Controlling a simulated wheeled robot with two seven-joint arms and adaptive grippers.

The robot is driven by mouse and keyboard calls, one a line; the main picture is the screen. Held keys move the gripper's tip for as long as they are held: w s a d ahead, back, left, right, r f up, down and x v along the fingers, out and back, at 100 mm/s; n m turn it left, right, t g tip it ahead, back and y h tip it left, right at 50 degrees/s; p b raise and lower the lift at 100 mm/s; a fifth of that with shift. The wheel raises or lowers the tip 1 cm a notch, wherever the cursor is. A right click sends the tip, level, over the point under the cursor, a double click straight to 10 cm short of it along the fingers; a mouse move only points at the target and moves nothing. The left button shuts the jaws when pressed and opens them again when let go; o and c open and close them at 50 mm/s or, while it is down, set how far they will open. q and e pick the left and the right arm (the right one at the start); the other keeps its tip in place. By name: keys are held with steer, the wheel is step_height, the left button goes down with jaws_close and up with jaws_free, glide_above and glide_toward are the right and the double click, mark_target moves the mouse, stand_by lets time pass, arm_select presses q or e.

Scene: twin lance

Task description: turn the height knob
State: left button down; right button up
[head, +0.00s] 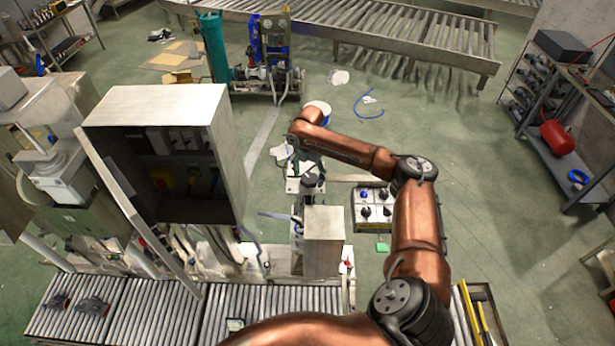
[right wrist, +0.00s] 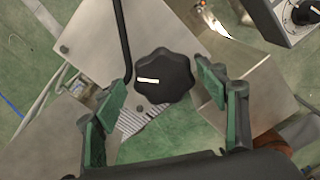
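A black lobed height knob (right wrist: 163,75) with a cream pointer line shows in the right wrist view. Its line points left and lies nearly level. It sits over a grey metal plate (right wrist: 88,42). My right gripper (right wrist: 160,82) is open, with one green-padded finger on each side of the knob and a visible gap on both sides. In the head view, my right arm reaches over the machine, and the fingers at its end are too small to make out clearly. My left gripper is not in view.
A control box with several knobs (head: 374,210) stands right of the metal housing (head: 323,240); its corner shows in the right wrist view (right wrist: 290,18). A thin black rod (right wrist: 122,40) runs close left of the knob. A large open cabinet (head: 165,110) stands left, and a roller conveyor (head: 150,315) runs in front.

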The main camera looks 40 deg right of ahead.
mark_target(310, 178)
steer(key=shift+s+r, duration=0.2)
steer(key=shift+s, duration=0.1)
steer(key=shift+w+r, duration=0.15)
steer(key=shift+r, duration=0.35)
step_height(310, 178, up, 11)
steer(key=shift+s, duration=0.2)
steer(key=shift+d, duration=0.1)
steer(key=shift+f, duration=0.1)
